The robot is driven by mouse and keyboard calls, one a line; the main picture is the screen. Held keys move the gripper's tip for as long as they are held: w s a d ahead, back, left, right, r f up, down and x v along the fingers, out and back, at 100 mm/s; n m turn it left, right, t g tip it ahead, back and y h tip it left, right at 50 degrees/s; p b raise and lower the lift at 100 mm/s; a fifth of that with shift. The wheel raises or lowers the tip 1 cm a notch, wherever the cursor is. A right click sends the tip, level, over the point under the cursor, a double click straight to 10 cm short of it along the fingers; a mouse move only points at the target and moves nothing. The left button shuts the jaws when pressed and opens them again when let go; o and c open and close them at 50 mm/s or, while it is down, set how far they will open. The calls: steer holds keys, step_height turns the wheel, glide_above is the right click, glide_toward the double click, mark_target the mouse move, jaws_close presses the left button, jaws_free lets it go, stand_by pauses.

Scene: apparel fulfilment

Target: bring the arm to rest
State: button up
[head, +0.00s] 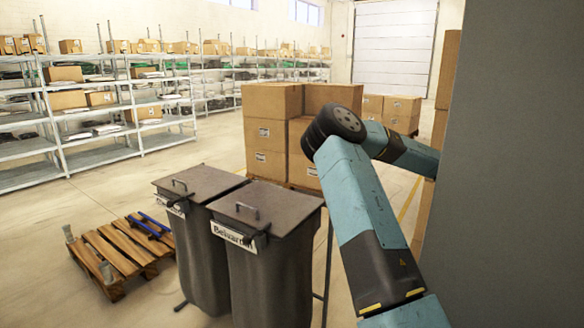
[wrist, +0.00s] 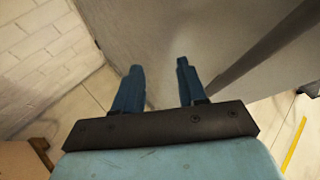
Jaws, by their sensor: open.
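My gripper (wrist: 160,82) shows in the wrist view with its two blue fingers apart and nothing between them. Beyond the fingers is a large plain grey surface (wrist: 170,35); I cannot tell how far it is from the fingertips. In the head view my teal arm (head: 365,205) is bent at a dark joint, and its far part runs right behind a tall grey panel (head: 510,170). The gripper itself is hidden in the head view.
Two dark lidded bins (head: 262,270) stand in front, left of my arm. A wooden pallet (head: 120,250) lies on the floor at left. Stacked cardboard boxes (head: 270,135) stand behind the arm. Metal shelves (head: 100,110) line the back left. Floor between is open.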

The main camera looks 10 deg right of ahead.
steer(key=w+a+r+n+t, duration=0.1)
steer(key=w+a+t, duration=0.2)
steer(key=a, duration=0.6)
steer(key=w+a+n+t+h, duration=0.1)
steer(key=w+a+t, duration=0.25)
steer(key=a, duration=0.55)
steer(key=w+a+r+n+t, duration=0.1)
steer(key=w+a+t, duration=0.2)
steer(key=a, duration=0.6)
steer(key=s+a+r+m+t, duration=0.3)
steer(key=s+a+r+t, duration=0.1)
steer(key=s, duration=0.6)
steer(key=s+a+r+m+t, duration=0.3)
steer(key=s+a+r, duration=0.3)
steer(key=s+r, duration=0.3)
steer(key=shift+s+r+t, duration=0.25)
steer(key=shift+s+t, duration=0.3)
steer(key=shift+s, duration=0.1)
